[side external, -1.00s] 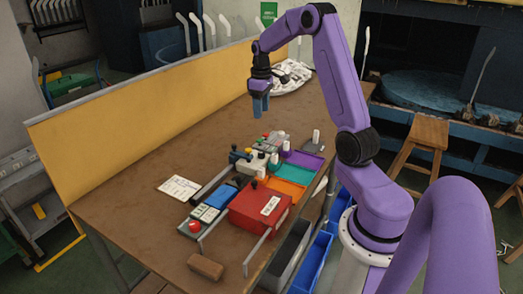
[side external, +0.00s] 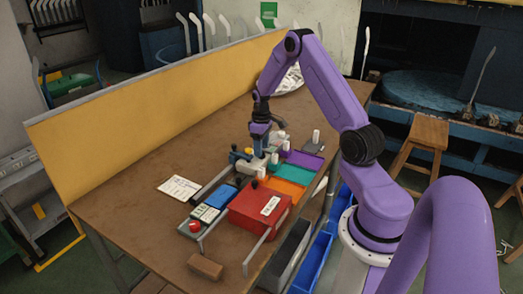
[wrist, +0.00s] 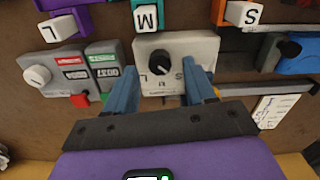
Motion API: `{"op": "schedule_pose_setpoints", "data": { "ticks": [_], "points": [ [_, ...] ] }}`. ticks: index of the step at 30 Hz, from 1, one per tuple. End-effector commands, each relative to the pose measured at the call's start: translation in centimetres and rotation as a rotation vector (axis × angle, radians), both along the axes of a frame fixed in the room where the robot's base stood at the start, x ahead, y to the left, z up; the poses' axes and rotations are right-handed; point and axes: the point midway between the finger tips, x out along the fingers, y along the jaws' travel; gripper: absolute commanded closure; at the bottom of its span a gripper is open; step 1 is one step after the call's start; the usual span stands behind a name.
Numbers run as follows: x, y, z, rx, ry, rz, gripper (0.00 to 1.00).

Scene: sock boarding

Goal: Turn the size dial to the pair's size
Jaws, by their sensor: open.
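The size dial is a black knob (wrist: 160,62) on a light grey box (wrist: 205,46) in the wrist view. Letters are printed around it; an S shows at its lower right and an L at its lower left. A pale mark on the knob seems to point downward, but its exact setting is hard to read. My gripper (wrist: 160,72) is open, its blue fingers on either side of the knob with gaps visible. In the side view my gripper (side external: 259,143) is low over the grey box (side external: 248,164), partly hiding it.
Purple (side external: 305,159), teal (side external: 293,174) and orange (side external: 286,188) trays lie beside the box, with white L (wrist: 62,28), M (wrist: 146,17) and S (wrist: 244,13) blocks. A red box (side external: 258,207) stands nearer. A written card (side external: 179,188) lies left, unreadable.

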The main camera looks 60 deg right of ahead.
Motion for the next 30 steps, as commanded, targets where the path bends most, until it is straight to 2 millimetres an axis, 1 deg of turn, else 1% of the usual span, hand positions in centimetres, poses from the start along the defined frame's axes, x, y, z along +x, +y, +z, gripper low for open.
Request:
{"op": "schedule_pose_setpoints", "data": {
  "ticks": [1, 6, 15, 17, 18, 20, 21, 30],
  "points": [
    [0.0, 0.0, -0.6, 0.001, 0.002, 0.0, 0.46],
    [0.0, 0.0, -1.6, 0.0, 0.0, -0.001, 0.46],
    [0.0, 0.0, -1.7, 0.0, -0.001, -0.001, 0.46],
    [0.0, 0.0, -1.7, 0.0, -0.001, -0.001, 0.65],
    [0.0, 0.0, -1.7, 0.0, -0.001, -0.001, 0.78],
    [0.0, 0.0, -1.7, 0.0, 0.0, -0.001, 0.98],
    [0.0, 0.0, -1.7, 0.0, 0.0, -0.001, 1.0],
    [0.0, 0.0, -1.7, 0.0, 0.0, -0.032, 1.0]
  ]
}}
